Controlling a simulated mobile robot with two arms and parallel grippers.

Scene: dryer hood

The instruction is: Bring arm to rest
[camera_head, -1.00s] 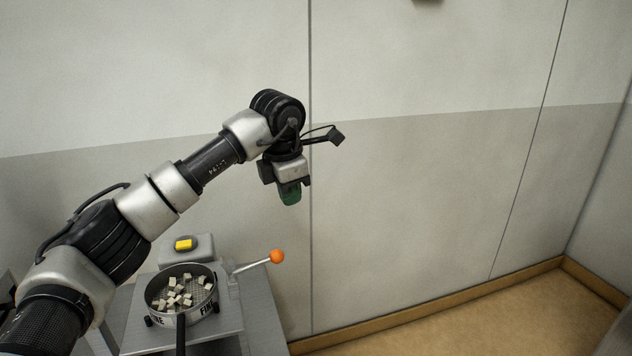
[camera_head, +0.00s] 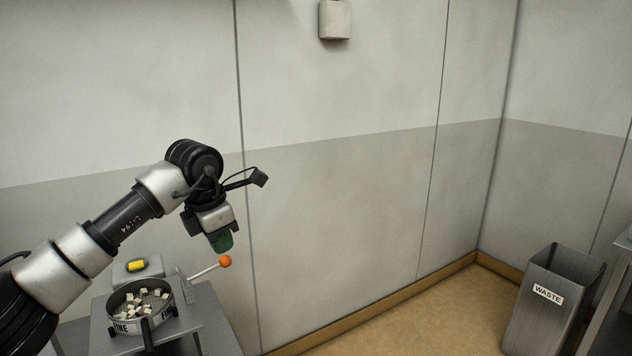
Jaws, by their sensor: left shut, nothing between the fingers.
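My left arm reaches in from the left. Its gripper (camera_head: 222,243) points down, with green fingertips close together and nothing between them. It hangs in front of the wall, just above and left of an orange ball knob (camera_head: 225,261) in the picture; I cannot tell the gap in depth. My right gripper does not show.
A round sieve (camera_head: 125,327) marked FINE holds several pale cubes on a grey stand (camera_head: 190,322). A yellow button (camera_head: 136,265) sits on a box behind it. A steel bin (camera_head: 545,310) marked WASTE stands at the right. The tan floor (camera_head: 430,325) between is clear.

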